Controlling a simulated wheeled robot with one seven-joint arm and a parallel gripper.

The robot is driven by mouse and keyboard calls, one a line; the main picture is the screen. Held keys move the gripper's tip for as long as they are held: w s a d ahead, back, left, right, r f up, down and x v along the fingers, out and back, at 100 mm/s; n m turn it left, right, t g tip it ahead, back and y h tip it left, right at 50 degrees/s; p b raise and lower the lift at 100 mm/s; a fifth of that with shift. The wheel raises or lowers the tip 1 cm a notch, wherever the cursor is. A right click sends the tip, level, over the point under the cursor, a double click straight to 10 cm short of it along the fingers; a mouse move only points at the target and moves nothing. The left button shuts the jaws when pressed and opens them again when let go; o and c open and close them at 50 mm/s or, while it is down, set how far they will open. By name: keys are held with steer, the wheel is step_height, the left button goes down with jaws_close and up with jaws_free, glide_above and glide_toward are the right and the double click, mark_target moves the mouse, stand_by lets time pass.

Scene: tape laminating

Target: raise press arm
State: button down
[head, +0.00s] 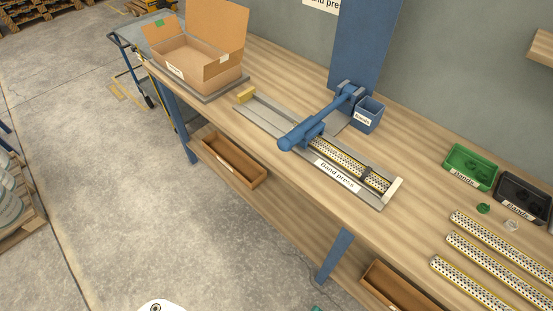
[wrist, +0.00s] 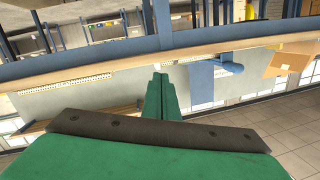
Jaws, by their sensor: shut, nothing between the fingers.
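The blue press arm (head: 322,117) reaches from its pivot by the blue back panel (head: 362,45) across the grey track of the band press (head: 262,122). It lies low, and its thick handle end (head: 288,142) points to the bench's front edge. A dotted yellow-edged strip (head: 340,157) lies in the track beside and right of the arm. My gripper (wrist: 163,78) shows in the wrist view, with its green fingers together and nothing between them. It is well apart from the press arm. In the head view the gripper cannot be made out clearly.
An open cardboard box (head: 190,62) stands at the bench's far left. A blue bin (head: 368,114) sits close behind the press arm. Green (head: 470,167) and black (head: 522,197) trays and several strips (head: 480,258) lie at right. The floor (head: 130,200) before the bench is clear.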

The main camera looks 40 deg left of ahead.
steer(key=w+a+f+m+t+y, duration=0.35)
steer(key=w+a+m, duration=0.4)
steer(key=w, duration=0.25)
steer(key=m+t+h, duration=0.4)
steer(key=m+h, duration=0.5)
steer(key=m, duration=2.1)
glide_toward(276, 165)
step_height(276, 165, up, 3)
steer(key=shift+r, duration=0.15)
steer(key=x, duration=1)
steer(key=shift+r, duration=0.1)
steer(key=shift+s+r, duration=0.1)
